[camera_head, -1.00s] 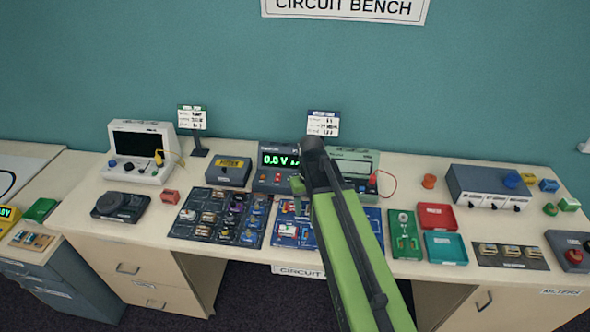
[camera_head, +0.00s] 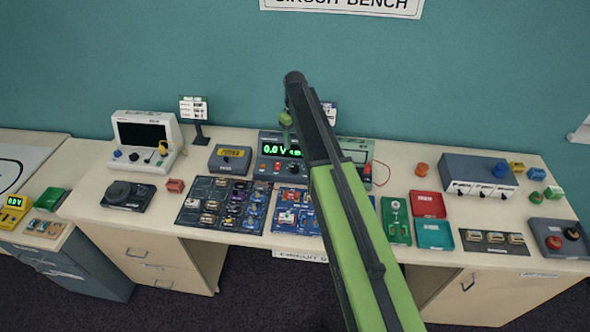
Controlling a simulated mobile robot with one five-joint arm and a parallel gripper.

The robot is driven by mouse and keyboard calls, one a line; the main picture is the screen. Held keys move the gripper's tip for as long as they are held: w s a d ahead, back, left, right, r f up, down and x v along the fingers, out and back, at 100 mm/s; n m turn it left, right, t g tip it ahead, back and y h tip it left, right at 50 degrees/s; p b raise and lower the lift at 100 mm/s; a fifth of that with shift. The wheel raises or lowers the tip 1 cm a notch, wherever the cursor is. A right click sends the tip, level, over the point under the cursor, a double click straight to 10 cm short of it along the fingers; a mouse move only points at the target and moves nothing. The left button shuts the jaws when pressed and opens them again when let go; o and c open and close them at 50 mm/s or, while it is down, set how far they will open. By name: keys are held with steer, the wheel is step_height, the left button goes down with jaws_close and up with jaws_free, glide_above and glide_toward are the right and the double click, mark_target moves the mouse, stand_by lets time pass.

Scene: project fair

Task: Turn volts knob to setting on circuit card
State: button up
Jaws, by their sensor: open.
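The power supply (camera_head: 268,151) stands at the back of the bench, and its green display reads 0.0 V. Small red and orange knobs (camera_head: 277,167) show below the display; I cannot tell which is the volts knob. The circuit card (camera_head: 330,110) on its stand is mostly hidden behind my arm, with only a blue and white edge showing. My arm rises across the middle of the view.
Component trays (camera_head: 222,205) lie in front of the supply. A yellow-labelled box (camera_head: 230,159) stands to its left, a white oscilloscope (camera_head: 146,140) farther left. Red (camera_head: 428,204) and teal (camera_head: 434,234) trays and a grey box (camera_head: 478,175) are at right. A teal wall closes the back.

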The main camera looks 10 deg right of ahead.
mark_target(295, 167)
step_height(295, 167, down, 14)
steer(key=b, duration=1.3)
steer(key=shift+f, duration=0.2)
steer(key=shift+r, duration=0.1)
steer(key=c, duration=1.2)
steer(key=shift+d, duration=0.2)
steer(key=shift+a, duration=0.15)
